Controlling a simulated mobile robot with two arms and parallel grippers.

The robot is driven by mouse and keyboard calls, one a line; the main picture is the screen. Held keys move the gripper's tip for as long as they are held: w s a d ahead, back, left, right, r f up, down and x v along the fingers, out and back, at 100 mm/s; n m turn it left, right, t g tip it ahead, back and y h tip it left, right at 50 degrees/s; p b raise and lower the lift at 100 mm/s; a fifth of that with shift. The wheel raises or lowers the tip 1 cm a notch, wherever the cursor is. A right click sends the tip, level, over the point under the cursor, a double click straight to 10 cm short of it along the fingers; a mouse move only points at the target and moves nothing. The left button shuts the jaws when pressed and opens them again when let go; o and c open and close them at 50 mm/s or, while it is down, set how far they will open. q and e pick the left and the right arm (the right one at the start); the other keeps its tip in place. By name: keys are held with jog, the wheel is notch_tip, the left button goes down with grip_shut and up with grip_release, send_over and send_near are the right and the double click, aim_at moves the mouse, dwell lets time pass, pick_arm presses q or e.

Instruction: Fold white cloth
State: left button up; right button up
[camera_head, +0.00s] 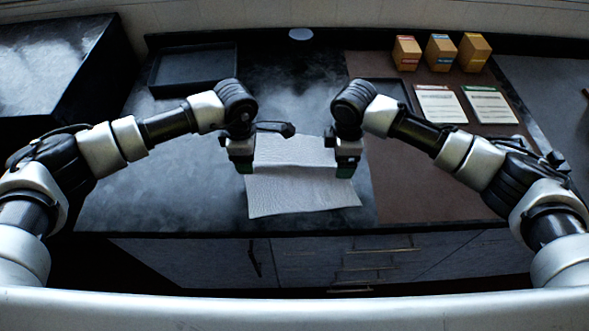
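The white cloth (302,192) lies on the dark worktop near its front edge. A crease or raised line runs across it, roughly between my two grippers. The part beyond the line looks slightly shaded, and the near part spreads toward the front edge. My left gripper (243,166) points down at the cloth's left side, at the left end of the line. My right gripper (346,170) points down at the right side, at the line's right end. Both fingertips are dark and small, so their opening and any hold on the cloth do not show clearly.
A black tray (192,70) sits at the back left. A brown mat (405,190) on the right carries several small boxes (440,52) and two white cards (440,104). A dark tray (385,93) lies partly behind my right arm. The worktop left of the cloth is clear.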

jog(key=shift+o, duration=0.8)
pick_arm(q)
jog(key=shift+r, duration=0.15)
pick_arm(e)
jog(key=shift+r, duration=0.1)
pick_arm(q)
notch_tip(320, 180, up, 6)
jog(key=p, duration=0.6)
jog(key=shift+f, duration=0.2)
pick_arm(e)
notch_tip(320, 180, up, 5)
jog(key=shift+r, duration=0.15)
jog(key=shift+r, duration=0.1)
